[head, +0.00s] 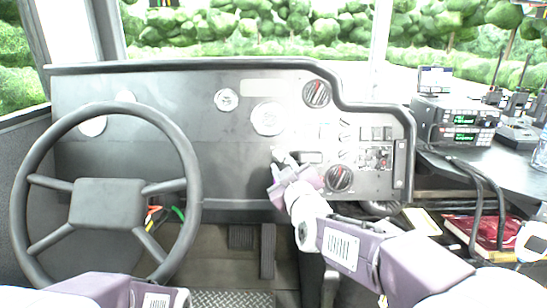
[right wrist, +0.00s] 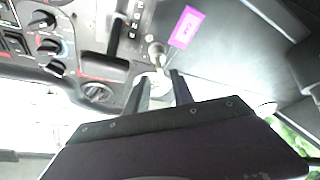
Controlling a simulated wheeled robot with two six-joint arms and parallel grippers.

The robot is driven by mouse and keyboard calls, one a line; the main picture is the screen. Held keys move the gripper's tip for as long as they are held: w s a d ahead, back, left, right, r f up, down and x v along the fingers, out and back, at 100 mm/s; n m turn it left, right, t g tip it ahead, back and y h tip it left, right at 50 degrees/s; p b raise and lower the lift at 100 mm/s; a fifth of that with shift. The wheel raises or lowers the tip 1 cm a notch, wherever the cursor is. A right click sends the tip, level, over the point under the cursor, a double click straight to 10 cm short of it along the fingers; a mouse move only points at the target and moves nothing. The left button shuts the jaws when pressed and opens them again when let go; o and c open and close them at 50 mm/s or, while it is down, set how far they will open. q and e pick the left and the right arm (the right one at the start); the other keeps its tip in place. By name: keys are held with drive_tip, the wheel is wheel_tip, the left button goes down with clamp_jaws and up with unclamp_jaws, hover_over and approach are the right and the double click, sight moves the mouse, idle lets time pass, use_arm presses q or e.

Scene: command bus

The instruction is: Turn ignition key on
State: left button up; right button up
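The ignition key (right wrist: 157,52) sits in the dashboard in the right wrist view, with a purple tag (right wrist: 186,27) beside it. In the head view the key is hidden behind my right gripper (head: 283,163), which is at the lower middle of the dashboard (head: 165,90). In the right wrist view my right gripper (right wrist: 158,82) has its two fingers apart, pointing toward the key. The fingertips are close to the key; I cannot tell whether they touch it. Only part of my left arm shows at the bottom left of the head view; its gripper is out of view.
The steering wheel (head: 108,200) stands to the left. Knobs and switches, including a large dial (head: 339,178), lie right of the gripper. A radio (head: 455,122), cables and a red book (head: 485,230) are further right. Pedals (head: 267,250) are below.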

sight(279, 158)
drive_tip(key=p+x, duration=0.1)
drive_tip(key=x, duration=0.4)
drive_tip(key=shift+w+a, duration=0.2)
drive_tip(key=shift+w, duration=0.4)
clamp_jaws()
drive_tip(key=shift+f, duration=0.1)
idle(0.6)
